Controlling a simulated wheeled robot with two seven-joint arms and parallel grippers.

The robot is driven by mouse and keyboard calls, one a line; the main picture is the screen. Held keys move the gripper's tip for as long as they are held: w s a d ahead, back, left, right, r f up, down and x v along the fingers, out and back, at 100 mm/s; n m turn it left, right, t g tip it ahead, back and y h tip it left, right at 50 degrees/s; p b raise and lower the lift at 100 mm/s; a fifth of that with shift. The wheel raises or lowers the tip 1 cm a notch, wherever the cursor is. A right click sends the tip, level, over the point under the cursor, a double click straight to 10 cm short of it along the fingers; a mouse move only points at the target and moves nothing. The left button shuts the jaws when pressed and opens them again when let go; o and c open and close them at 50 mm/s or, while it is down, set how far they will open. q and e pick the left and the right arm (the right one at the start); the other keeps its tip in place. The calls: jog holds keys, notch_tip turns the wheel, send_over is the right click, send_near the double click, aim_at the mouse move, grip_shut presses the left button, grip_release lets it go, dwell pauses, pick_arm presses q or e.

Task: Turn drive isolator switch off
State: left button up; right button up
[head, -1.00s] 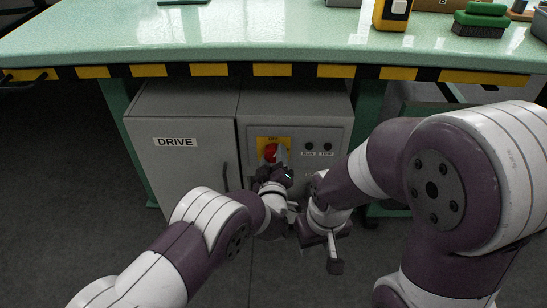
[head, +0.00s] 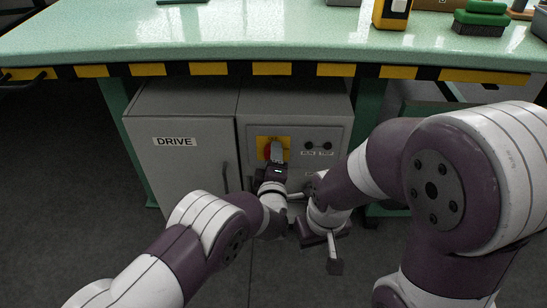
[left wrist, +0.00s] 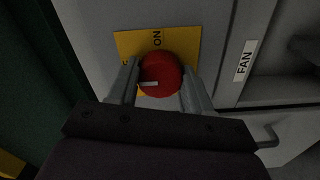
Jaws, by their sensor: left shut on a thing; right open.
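The drive isolator switch is a round red knob (left wrist: 160,73) on a yellow plate (left wrist: 186,42) marked "ON"; part of another marking shows at the plate's left. A short white mark on the knob lies roughly level in the left wrist view. My left gripper (left wrist: 160,86) has one finger on each side of the knob and is shut on it. In the head view, my left gripper (head: 277,150) covers much of the knob, and the yellow plate (head: 262,142) shows around it. My right gripper (head: 315,232) is open and empty, low in front of the cabinet.
The grey cabinet has a door labelled "DRIVE" (head: 175,142) with a handle. A "FAN" label (left wrist: 244,60) shows in the wrist view. The green bench top (head: 250,35) overhangs the cabinet.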

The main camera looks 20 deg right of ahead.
dwell(0.3)
pick_arm(q)
jog(key=o, duration=1)
jog(key=shift+o, duration=0.2)
jog(key=p+v, duration=0.6)
jog(key=v, duration=0.6)
jog(key=shift+s, duration=0.35)
jog(key=shift+a, duration=0.1)
